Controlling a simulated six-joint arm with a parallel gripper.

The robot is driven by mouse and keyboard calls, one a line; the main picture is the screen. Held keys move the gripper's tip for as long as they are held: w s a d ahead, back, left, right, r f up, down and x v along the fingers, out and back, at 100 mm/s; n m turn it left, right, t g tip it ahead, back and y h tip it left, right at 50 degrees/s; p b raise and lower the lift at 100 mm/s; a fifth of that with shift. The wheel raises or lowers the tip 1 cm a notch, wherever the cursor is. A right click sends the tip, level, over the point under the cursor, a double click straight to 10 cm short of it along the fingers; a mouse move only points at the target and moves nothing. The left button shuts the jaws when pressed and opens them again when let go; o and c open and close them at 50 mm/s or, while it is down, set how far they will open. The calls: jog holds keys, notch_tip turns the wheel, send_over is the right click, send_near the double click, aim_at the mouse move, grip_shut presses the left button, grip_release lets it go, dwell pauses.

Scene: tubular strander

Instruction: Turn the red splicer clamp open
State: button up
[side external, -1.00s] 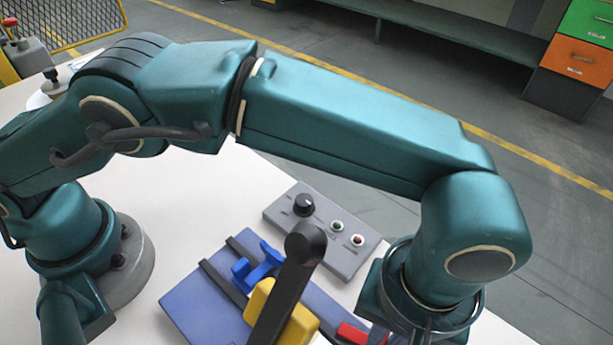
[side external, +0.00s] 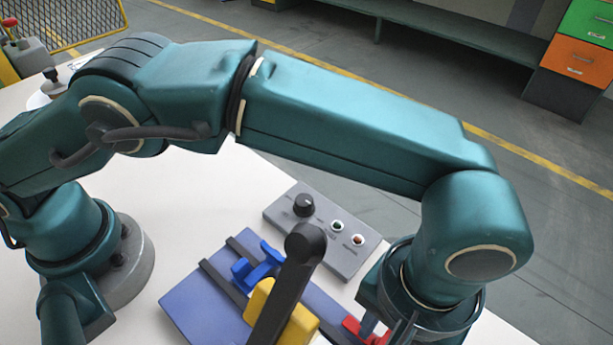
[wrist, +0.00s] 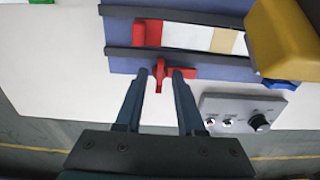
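The red splicer clamp (wrist: 159,76) is at the near rail of the blue splicer plate (wrist: 185,65) in the wrist view. Its narrow upright part lies across the rail, and a red piece extends right along the rail behind a fingertip. My gripper (wrist: 160,74) is open, with one finger on each side of the narrow red part; small gaps seem to show. In the side external view the red clamp (side external: 352,325) is partly hidden by my gripper's finger and wrist at the right end of the plate (side external: 205,305).
A second red block (wrist: 147,33) sits beside a white strip (wrist: 185,36). A yellow block (side external: 262,296) with a black lever (side external: 290,275) and a blue clamp (side external: 257,265) stand on the plate. A grey control box (side external: 345,258) with a knob is close by. White tabletop is clear at left.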

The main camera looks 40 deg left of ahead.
aim_at(384, 341)
jog(key=shift+r, duration=2.6)
